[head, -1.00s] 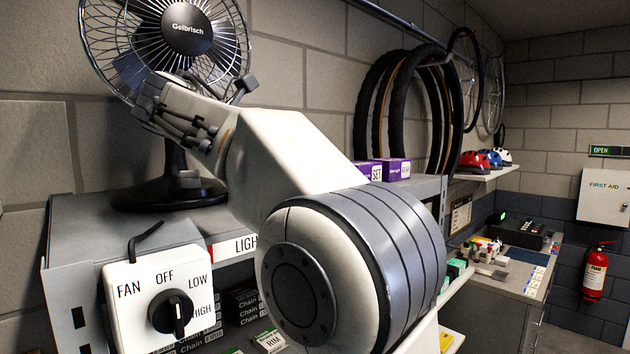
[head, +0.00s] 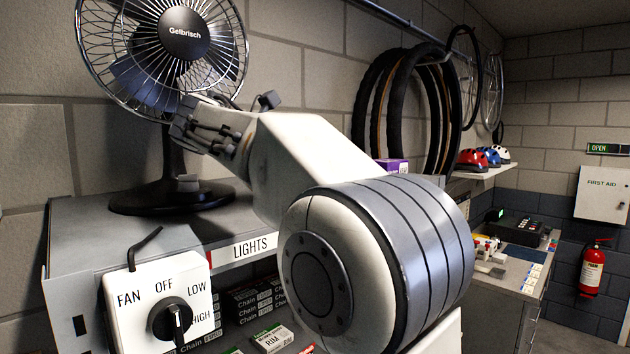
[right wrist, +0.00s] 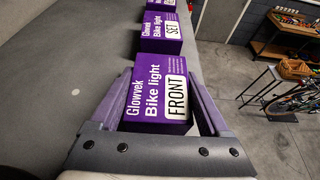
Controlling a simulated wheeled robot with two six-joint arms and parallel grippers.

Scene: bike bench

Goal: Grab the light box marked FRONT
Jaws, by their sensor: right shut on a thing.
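The light box marked FRONT (right wrist: 160,96) is a purple carton with a white label, between the two fingers of my right gripper (right wrist: 162,82) in the right wrist view. The gripper is shut on it, one finger along each side. I cannot tell whether the box is clear of the surface. Behind it, a similar purple box marked SET (right wrist: 162,32) stands on the grey cabinet top (right wrist: 85,65), with more purple boxes beyond. In the head view my arm hides the gripper and the FRONT box. My left gripper is not in view.
A fan (head: 183,34) stands on the cabinet's left end, behind my arm. A fan switch box (head: 160,305) is on the cabinet front, beside the LIGHTS label (head: 255,247). A purple box (head: 393,166) shows behind my arm. Tires (head: 410,110) hang on the wall.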

